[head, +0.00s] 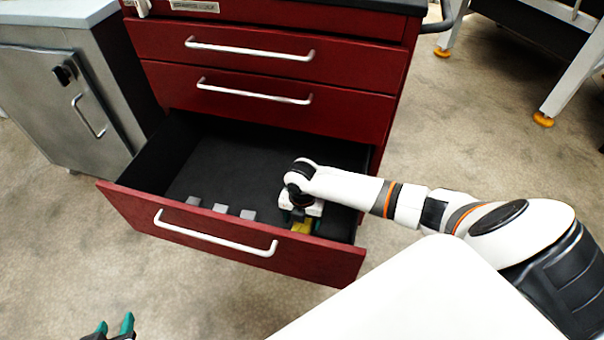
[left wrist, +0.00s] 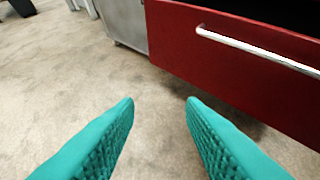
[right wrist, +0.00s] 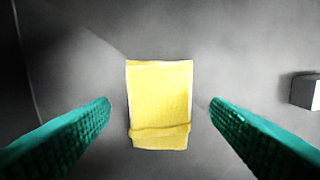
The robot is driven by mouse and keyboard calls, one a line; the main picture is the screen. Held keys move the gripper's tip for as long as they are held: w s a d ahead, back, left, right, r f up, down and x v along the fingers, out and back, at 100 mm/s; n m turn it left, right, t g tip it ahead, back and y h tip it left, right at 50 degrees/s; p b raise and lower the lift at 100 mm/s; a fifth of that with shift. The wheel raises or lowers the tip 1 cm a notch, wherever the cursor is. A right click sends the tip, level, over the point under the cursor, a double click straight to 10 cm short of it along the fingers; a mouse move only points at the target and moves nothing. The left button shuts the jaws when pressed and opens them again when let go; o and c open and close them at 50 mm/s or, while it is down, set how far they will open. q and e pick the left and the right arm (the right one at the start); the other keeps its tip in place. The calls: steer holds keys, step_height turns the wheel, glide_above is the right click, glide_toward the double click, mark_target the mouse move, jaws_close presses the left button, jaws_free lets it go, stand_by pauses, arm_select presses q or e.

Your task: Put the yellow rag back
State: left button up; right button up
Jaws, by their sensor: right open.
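The yellow rag (right wrist: 160,98) lies flat on the dark floor of the open drawer, with a fold along its near end in the right wrist view. In the head view only a small part of the rag (head: 302,227) shows below my right gripper (head: 300,216), near the drawer's front right corner. My right gripper (right wrist: 160,106) is open, with its green fingers on either side of the rag and apart from it. My left gripper (left wrist: 160,102) is open and empty over the floor in front of the cabinet; its fingertips show at the lower left in the head view (head: 116,328).
The red cabinet's lower drawer (head: 200,235) is pulled out. Several small grey blocks (head: 220,209) stand in a row inside its front. Two drawers above (head: 250,90) are shut. A white surface (head: 420,300) is at the lower right. A grey cabinet (head: 65,90) stands at left.

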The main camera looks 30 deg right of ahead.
step_height(320, 180, up, 5)
steer(key=shift+f+p, duration=0.1)
steer(key=shift+p, duration=0.7)
arm_select(q)
steer(key=s+a+f+g+y+p, duration=0.1)
steer(key=s+a+f+g, duration=0.1)
steer(key=s+g, duration=0.4)
steer(key=shift+s+a+f+g+y+p, duration=0.35)
steer(key=shift+s+a, duration=0.3)
steer(key=shift+s, duration=1.3)
arm_select(e)
steer(key=shift+r, duration=2.85)
arm_select(q)
steer(key=shift+f, duration=0.1)
